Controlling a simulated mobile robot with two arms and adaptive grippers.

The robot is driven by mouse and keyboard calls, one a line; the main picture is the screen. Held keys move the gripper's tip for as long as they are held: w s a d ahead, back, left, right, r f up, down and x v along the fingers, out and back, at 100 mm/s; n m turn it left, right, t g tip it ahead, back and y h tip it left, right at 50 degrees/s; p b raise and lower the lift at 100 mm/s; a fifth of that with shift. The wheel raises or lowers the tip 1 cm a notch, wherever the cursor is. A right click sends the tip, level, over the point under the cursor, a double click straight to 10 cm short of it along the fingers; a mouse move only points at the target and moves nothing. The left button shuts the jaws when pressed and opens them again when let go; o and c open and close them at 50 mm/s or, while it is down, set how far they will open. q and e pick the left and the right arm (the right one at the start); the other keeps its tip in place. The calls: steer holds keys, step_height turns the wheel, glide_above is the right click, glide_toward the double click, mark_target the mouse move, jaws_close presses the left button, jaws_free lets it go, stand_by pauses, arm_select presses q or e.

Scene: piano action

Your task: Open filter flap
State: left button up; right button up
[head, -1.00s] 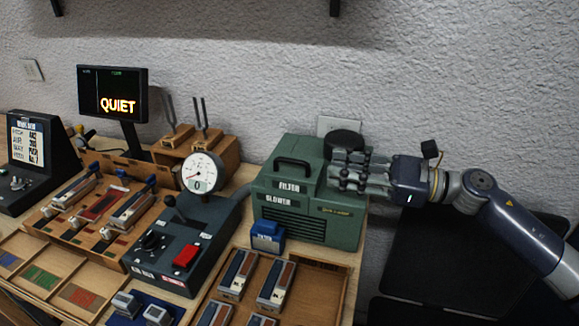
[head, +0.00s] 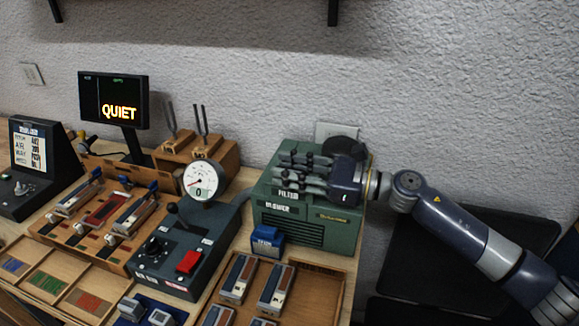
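The green blower box (head: 335,232) stands on the bench right of centre, with FILTER and BLOWER labels on its front. The filter flap (head: 268,181) is at its upper front and looks closed; its dark handle is hidden behind my fingers. My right gripper (head: 283,171) reaches in from the right over the top of the box. My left gripper is not in view.
A round dial gauge (head: 201,180) and a control box with a red switch (head: 188,262) stand left of the blower. A blue block (head: 267,241) sits before it. A wooden tray (head: 325,290) is in front. A QUIET screen (head: 113,99) stands behind.

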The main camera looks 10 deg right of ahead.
jaws_close()
steer(key=shift+r, duration=0.15)
